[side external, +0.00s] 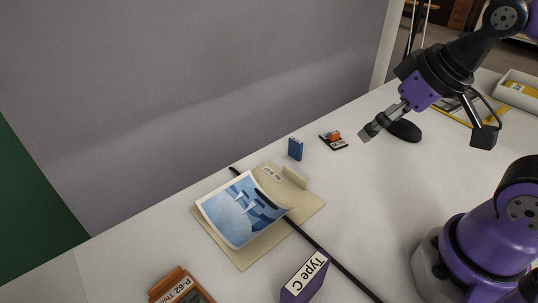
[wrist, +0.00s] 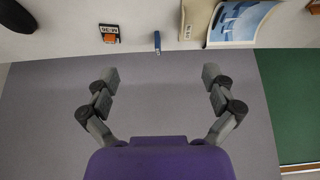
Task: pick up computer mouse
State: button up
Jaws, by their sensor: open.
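A dark rounded shape (side external: 404,130) lies on the table behind my gripper in the side view, and a dark rounded shape also shows at the top left corner of the wrist view (wrist: 14,16). It may be the base of the thin black stand above it; I cannot tell. My gripper (side external: 373,130) is open and empty, held above the table. In the wrist view its two fingers (wrist: 160,74) are wide apart, with only grey wall between them.
A small blue block (side external: 295,149) stands near the table's back edge, beside a black-and-orange labelled item (side external: 333,141). A tan folder (side external: 305,208) carries a curled blue photo (side external: 238,212). A purple Type C box (side external: 304,278) and a dark strip (side external: 335,264) lie nearer. The right-centre table is clear.

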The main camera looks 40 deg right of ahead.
jog(key=g, duration=0.5)
send_over(406, 122)
notch_tip(406, 122, down, 6)
jog(key=shift+m+g, duration=0.3)
jog(key=f, duration=0.5)
jog(key=shift+w+d+f, duration=0.1)
jog(key=shift+w+f, duration=0.1)
jog(key=shift+f, duration=0.05)
jog(key=shift+s+f, duration=0.15)
jog(key=shift+f, duration=2.65)
jog(key=c, duration=1.1)
